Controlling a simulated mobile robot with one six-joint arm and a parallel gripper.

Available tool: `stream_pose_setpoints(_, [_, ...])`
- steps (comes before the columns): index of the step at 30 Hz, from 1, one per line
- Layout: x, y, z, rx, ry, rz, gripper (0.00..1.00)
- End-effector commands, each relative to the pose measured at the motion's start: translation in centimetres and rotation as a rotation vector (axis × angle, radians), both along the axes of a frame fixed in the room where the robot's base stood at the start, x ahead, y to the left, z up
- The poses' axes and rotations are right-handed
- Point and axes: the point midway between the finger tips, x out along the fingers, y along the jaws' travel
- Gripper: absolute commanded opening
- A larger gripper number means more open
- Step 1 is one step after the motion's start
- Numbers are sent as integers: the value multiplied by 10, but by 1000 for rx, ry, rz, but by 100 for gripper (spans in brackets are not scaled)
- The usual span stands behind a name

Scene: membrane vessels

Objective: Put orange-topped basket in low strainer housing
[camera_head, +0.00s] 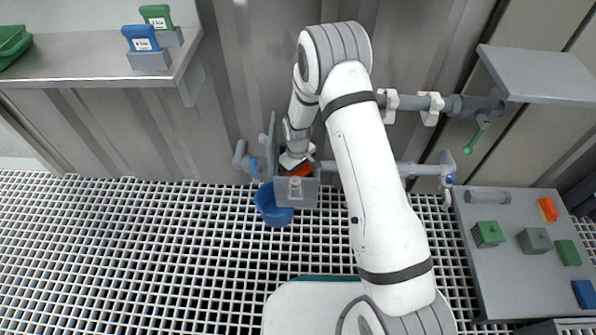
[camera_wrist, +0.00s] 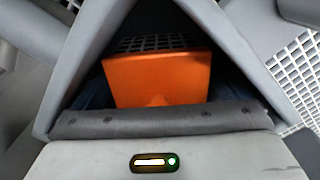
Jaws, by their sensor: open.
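The low strainer housing (camera_head: 311,193) is a grey box on the low pipe by the wall. The orange-topped basket (camera_head: 302,170) shows as a small orange patch at the housing, just below my gripper (camera_head: 295,160). In the wrist view the orange top of the basket (camera_wrist: 158,80) is large and close, with a dark grid behind it and grey sloping parts on both sides. My gripper is open at the basket. The basket's lower part is hidden, so I cannot tell how deep it sits or whether the fingers touch it.
A blue bucket (camera_head: 272,207) stands below the housing on the grating. A grey table (camera_head: 500,285) at right bears green, grey, blue and orange pieces. A grey shelf (camera_head: 90,65) with labelled blue and green holders is at upper left. The left grating is clear.

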Motion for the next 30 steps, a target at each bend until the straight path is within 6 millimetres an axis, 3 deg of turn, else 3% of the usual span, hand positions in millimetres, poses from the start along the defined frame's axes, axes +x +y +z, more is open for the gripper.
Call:
stream_pose_setpoints(5, [1, 0, 9, 0, -1, -1, 96])
stream_pose_setpoints(15, [1, 0, 80, 1, -3, -1, 96])
stream_pose_setpoints(21, [1, -1, 112, 0, -1, -1, 96])
stream_pose_setpoints(30, [0, -1, 124, 0, 0, -2, 96])
